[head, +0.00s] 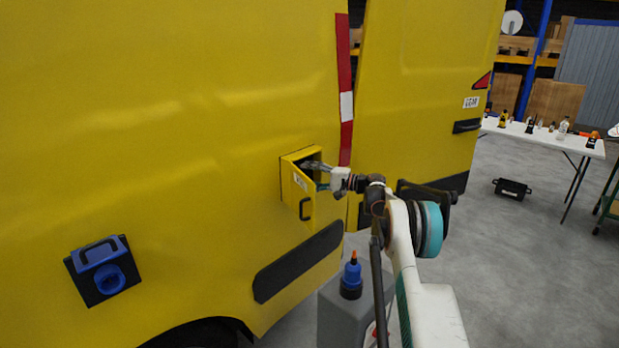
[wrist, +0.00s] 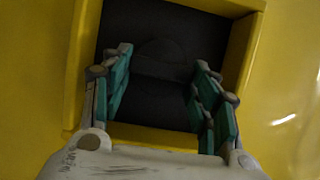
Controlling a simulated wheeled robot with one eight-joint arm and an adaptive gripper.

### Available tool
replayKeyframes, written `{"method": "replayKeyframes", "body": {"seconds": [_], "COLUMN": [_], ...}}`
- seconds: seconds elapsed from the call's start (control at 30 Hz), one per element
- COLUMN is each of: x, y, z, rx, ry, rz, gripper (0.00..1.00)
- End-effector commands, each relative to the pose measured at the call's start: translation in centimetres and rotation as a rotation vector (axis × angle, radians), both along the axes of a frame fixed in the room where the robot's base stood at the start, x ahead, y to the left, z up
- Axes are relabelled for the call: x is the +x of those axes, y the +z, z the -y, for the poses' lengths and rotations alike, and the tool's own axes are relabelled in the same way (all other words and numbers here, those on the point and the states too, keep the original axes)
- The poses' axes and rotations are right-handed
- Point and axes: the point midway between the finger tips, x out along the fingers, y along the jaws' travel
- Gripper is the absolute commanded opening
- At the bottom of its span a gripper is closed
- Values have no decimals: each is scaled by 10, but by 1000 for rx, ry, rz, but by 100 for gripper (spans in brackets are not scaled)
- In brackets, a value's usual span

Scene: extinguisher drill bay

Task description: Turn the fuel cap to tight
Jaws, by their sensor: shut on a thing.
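The fuel cap (wrist: 160,68) is a dark, rounded shape inside the dark recess of the yellow van's filler box, seen faintly in the wrist view. In the head view my gripper (head: 312,166) enters the open filler box from the right. Any mark showing how far the cap is turned is too dark to see.
The yellow filler door (head: 297,190) with its black handle hangs open at the front of the box. A blue-and-black fitting (head: 98,270) is on the van's side at lower left. A white table (head: 545,137) stands far right.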

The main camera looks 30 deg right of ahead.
Motion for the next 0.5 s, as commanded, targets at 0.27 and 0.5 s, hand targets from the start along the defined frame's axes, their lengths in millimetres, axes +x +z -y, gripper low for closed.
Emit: {"method": "replayKeyframes", "body": {"seconds": [0.27, 0.5], "x": [0, 0], "y": [-1, -1], "z": [1, 1], "rx": [7, 7], "ry": [-2, -2], "rz": [-4, -3], "gripper": [31, 73]}}
